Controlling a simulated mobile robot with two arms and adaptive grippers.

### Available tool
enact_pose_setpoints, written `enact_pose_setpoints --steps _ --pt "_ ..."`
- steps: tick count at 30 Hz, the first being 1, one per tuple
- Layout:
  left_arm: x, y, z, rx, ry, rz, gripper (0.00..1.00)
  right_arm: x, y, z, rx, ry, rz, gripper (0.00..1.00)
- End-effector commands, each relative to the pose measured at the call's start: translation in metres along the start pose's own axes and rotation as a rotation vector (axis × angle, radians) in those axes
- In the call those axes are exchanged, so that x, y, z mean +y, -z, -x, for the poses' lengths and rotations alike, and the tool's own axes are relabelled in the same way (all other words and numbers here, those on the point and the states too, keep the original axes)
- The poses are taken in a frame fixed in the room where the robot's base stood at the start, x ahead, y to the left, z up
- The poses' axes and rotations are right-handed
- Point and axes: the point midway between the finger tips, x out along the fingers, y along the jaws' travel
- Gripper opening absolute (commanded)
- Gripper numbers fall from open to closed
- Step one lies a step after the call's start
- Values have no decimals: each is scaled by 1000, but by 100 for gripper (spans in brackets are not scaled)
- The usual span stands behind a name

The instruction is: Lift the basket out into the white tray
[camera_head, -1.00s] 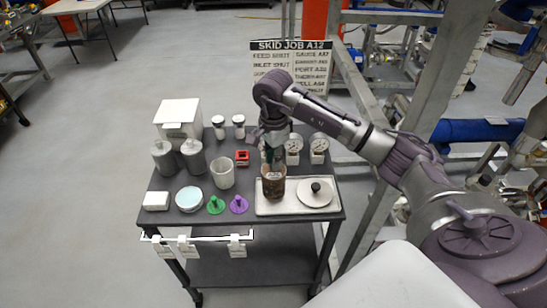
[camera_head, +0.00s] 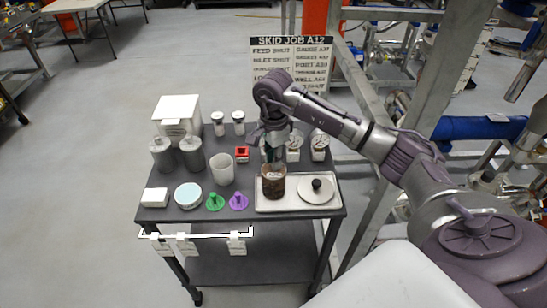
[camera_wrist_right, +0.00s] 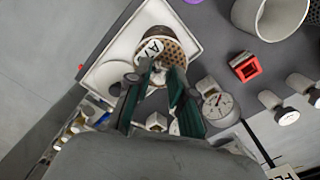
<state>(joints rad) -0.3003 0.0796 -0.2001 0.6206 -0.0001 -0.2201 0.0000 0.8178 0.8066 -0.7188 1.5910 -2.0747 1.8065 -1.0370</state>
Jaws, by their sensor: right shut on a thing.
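The basket (camera_head: 273,187) is a brown, rusty-looking perforated cup. It is upright at the left end of the white tray (camera_head: 325,208); I cannot tell whether its bottom touches the tray. My right gripper (camera_head: 271,160) reaches down from above and is shut on the basket's top. In the right wrist view, the green fingers (camera_wrist_right: 160,80) are closed at the basket (camera_wrist_right: 176,48), beside a pale tag (camera_wrist_right: 151,50) that reads A7. The fingers partly hide the basket's near side. My left gripper is out of view.
A round lid with a black knob (camera_head: 316,190) lies on the tray's right part. A white cup (camera_head: 222,168), green (camera_head: 215,202) and purple (camera_head: 238,202) pieces stand left of the tray. Gauges (camera_head: 319,146) stand behind it. A metal frame (camera_head: 405,120) rises at right.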

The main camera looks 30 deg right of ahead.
Motion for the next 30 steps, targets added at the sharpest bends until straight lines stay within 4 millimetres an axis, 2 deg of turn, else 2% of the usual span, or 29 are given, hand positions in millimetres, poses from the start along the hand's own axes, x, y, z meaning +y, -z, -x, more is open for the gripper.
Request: enact_pose_setpoints --steps 27,28,30 --pt "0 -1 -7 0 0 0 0 0 0 -5 -1 0 0 2" --pt "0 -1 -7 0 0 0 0 0 0 -5 -1 0 0 25" --pt "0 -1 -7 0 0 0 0 0 0 -4 -1 0 0 37"
